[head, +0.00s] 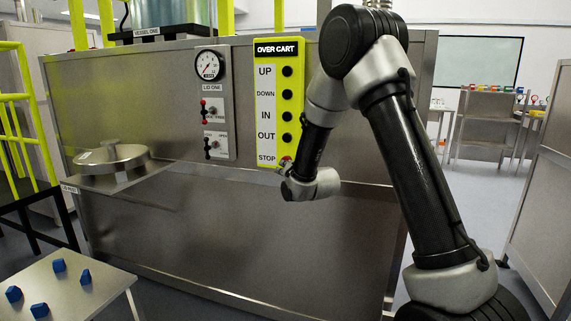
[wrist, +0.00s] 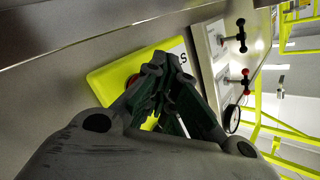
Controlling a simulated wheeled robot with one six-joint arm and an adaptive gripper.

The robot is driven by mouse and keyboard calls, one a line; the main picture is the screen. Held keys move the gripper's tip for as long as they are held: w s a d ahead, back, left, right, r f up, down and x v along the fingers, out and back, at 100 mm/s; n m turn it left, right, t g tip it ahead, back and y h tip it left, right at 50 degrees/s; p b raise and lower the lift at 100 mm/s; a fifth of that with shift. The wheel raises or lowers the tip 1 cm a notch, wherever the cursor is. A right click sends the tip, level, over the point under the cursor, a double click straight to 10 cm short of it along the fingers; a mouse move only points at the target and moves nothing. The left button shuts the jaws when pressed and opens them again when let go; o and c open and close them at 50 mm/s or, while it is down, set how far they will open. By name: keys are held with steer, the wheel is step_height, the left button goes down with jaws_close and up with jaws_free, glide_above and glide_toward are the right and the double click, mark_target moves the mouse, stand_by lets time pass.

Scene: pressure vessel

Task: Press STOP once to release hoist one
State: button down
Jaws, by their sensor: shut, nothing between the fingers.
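The yellow hoist control panel (head: 262,125) hangs on the steel wall, headed OVER CART, with black buttons for UP, DOWN, IN and OUT. The STOP row is lowest, and its red button (head: 287,159) is mostly hidden by my gripper (head: 283,168). In the wrist view the panel (wrist: 115,72) lies beyond my gripper (wrist: 155,70), whose fingers are shut and empty. A bit of the red button (wrist: 131,81) shows beside the fingertips. They are right at the button; I cannot tell whether they touch it or whether it is pressed.
Left of the panel is a LID ONE plate (head: 214,112) with a gauge (head: 208,65) and two small levers. A round steel lid (head: 112,158) sits further left. A small table (head: 65,290) with several blue pieces stands front left. Yellow railings (head: 20,120) edge the left.

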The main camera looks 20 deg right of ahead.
steer(key=shift+s+a, duration=0.3)
steer(key=shift+s, duration=0.2)
steer(key=shift+s+a, duration=0.7)
steer(key=shift+s, duration=0.35)
steer(key=shift+s+a, duration=0.7)
steer(key=shift+s, duration=0.35)
